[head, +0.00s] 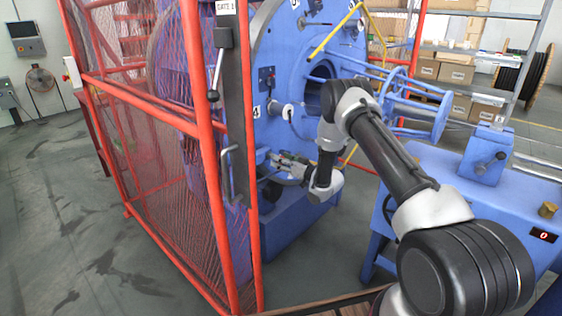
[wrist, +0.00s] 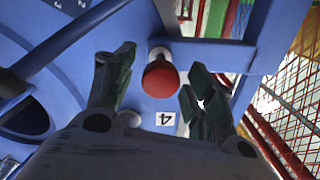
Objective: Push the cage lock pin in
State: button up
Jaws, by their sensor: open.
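In the wrist view, a round red knob (wrist: 161,80) on a pale collar shows against the blue machine; it looks like the head of the cage lock pin. My gripper (wrist: 157,74) is open, with one dark finger on each side of the knob in the picture. I cannot tell the depth between the fingers and the knob, or whether they touch. In the head view my gripper (head: 283,165) is low in front of the blue machine, beside the cage gate. I cannot make out the red knob there.
A red-framed mesh guard (head: 160,160) with a grey handle (head: 231,170) stands just left of my gripper. A blue cabinet (head: 460,195) stands right.

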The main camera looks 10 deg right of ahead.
jog(key=shift+w+a, duration=0.2)
jog(key=shift+w, duration=0.1)
grip_shut()
jog(key=shift+x, duration=1.65)
grip_release()
jog(key=shift+a, duration=0.1)
jog(key=v, duration=1.2)
